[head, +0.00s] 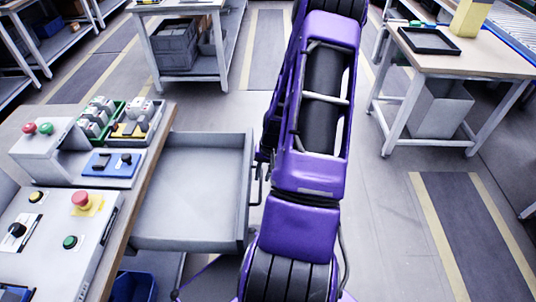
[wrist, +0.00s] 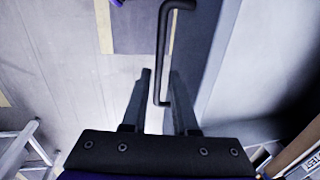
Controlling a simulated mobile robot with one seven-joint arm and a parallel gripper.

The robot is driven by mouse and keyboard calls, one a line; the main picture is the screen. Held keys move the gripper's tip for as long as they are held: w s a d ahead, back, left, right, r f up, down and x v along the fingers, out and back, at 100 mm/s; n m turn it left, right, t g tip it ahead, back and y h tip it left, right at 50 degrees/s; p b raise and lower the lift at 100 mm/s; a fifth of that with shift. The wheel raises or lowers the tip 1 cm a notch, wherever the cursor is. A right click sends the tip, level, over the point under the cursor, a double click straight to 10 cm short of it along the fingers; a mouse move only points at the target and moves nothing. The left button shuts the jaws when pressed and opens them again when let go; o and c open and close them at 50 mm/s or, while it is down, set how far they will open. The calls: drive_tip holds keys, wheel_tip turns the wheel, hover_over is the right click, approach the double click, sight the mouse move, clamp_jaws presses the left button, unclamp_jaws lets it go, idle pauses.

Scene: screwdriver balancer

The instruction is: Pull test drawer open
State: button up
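The test drawer (head: 195,190) is a shallow grey tray, extended well out from the left workbench and empty. Its front panel, facing right, carries a dark bar handle (head: 258,185), partly behind my purple arm. In the wrist view the handle (wrist: 164,55) is a black bent bar on the dark drawer front (wrist: 205,55). My gripper (wrist: 160,73) is open, with one finger on each side of the handle's lower end in the picture. Gaps show between the bar and both fingers; whether the bar lies at fingertip depth is unclear. My gripper is hidden in the head view.
The left workbench (head: 150,185) carries control boxes with buttons and small parts bins. A blue bin (head: 133,286) sits beneath it. Another bench (head: 465,62) stands at the back right, and a grey-topped cart (head: 180,5) at the back.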

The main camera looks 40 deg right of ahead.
wheel_tip(320, 180, up, 15)
drive_tip(key=s+d+p, duration=0.1)
drive_tip(key=s+d, duration=0.1)
drive_tip(key=shift+r, duration=0.15)
idle(0.4)
